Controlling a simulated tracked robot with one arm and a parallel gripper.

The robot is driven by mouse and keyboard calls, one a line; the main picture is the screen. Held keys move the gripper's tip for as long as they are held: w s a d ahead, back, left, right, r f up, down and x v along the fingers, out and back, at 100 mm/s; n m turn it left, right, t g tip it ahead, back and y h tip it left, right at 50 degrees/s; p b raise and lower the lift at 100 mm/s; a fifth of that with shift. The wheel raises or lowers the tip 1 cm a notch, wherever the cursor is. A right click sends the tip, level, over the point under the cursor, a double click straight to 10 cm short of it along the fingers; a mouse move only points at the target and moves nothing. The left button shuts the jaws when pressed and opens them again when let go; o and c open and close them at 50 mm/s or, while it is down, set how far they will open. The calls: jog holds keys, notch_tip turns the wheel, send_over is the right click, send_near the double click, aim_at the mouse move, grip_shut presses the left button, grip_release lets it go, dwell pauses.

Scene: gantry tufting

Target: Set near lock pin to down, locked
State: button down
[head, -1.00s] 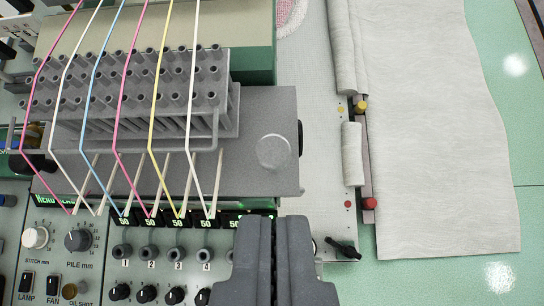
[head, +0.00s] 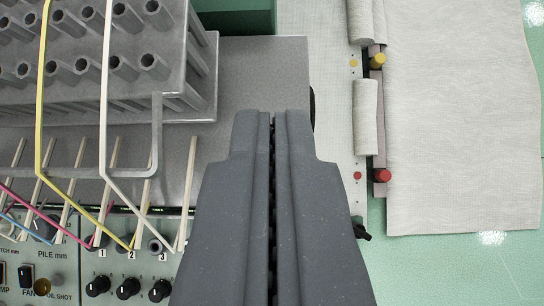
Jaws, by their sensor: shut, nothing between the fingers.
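A red-capped pin (head: 382,175) stands at the side rail on the right, beside a red dot on the pale panel. It looks like the near lock pin, but I cannot tell for sure. A yellow-capped pin (head: 378,60) stands farther up the same rail, beside a yellow dot. From above I cannot tell whether either pin is up or down. My gripper (head: 271,114) is shut and empty, over the grey metal plate, left of both pins and apart from them. It hides the plate's round silver knob.
A grey rack of tubes (head: 100,65) with strung yarns fills the upper left. A control panel (head: 70,262) with knobs lies at lower left. A black lever (head: 362,232) shows partly beside my gripper. Pale cloth (head: 455,120) hangs right of the rail.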

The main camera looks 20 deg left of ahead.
jog(key=shift+s+f+p, duration=0.15)
jog(key=shift+f, duration=0.65)
jog(key=shift+s+f+p, duration=0.1)
jog(key=shift+f+p, duration=0.05)
jog(key=shift+f, duration=0.65)
jog(key=shift+f, duration=0.1)
jog(key=shift+f+b, duration=0.9)
jog(key=shift+f, duration=0.35)
notch_tip(320, 180, up, 5)
jog(key=shift+w+f+p, duration=0.1)
jog(key=shift+p, duration=0.35)
jog(key=b+v, duration=0.2)
jog(key=v, duration=0.7)
jog(key=shift+s, duration=0.35)
jog(key=s+r+t+b, duration=0.6)
jog(key=s+r+b, duration=0.3)
jog(key=s, duration=0.7)
notch_tip(320, 180, up, 3)
jog(key=shift+s+a+r+t, duration=0.15)
jog(key=shift+s+a+t, duration=0.1)
jog(key=shift+t, duration=0.15)
